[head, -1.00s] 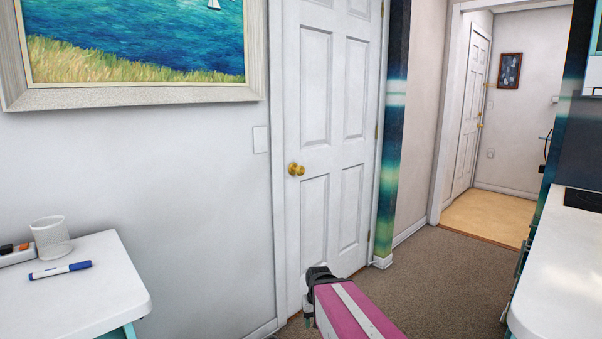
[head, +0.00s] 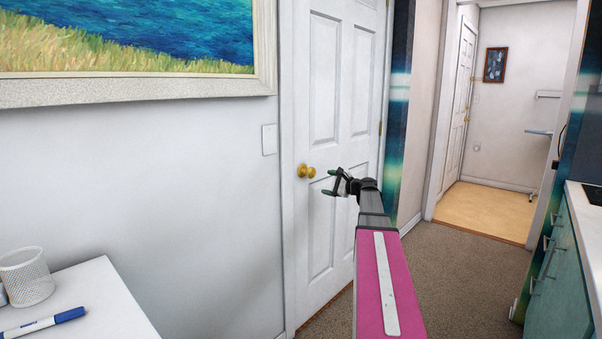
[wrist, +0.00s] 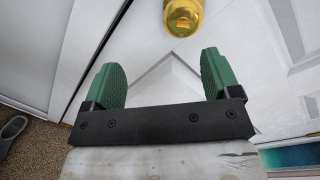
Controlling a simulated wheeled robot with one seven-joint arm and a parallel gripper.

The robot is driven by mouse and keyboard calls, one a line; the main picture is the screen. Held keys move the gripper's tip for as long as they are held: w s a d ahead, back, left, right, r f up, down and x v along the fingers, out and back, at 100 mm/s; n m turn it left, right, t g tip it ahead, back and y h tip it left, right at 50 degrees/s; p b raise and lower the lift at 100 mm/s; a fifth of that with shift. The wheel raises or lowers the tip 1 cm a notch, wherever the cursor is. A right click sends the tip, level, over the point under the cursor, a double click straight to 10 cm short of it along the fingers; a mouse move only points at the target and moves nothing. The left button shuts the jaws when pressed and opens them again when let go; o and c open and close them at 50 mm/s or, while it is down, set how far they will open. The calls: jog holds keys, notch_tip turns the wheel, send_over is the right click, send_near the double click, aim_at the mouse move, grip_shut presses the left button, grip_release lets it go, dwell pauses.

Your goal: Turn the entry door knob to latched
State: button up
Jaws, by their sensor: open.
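A round brass door knob (head: 306,171) sits on the left side of the near white panelled door (head: 329,130), which looks closed. In the wrist view the knob (wrist: 183,17) shows at the top edge, partly cut off, just beyond the fingertips and a little right of centre. My gripper (head: 335,183) is open and empty in front of the door, just right of the knob in the head view. Its two green fingers (wrist: 162,62) are spread in the wrist view, with nothing between them but door surface behind. It appears apart from the knob.
A white table (head: 95,300) with a mesh cup (head: 26,277) and a blue marker (head: 45,323) is at the lower left. Teal cabinets (head: 565,265) stand at the right. Carpet between is clear. A dark shoe-like object (wrist: 12,130) lies on the carpet.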

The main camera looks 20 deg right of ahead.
aim_at(311, 173)
jog(key=shift+m+t, duration=0.3)
jog(key=x, duration=0.3)
jog(key=r+x, duration=0.1)
jog(key=x, duration=0.3)
jog(key=w+d+r+x, duration=0.1)
jog(key=x, duration=0.2)
jog(key=shift+w+a, duration=0.15)
jog(key=shift+w, duration=0.15)
jog(key=c, duration=0.9)
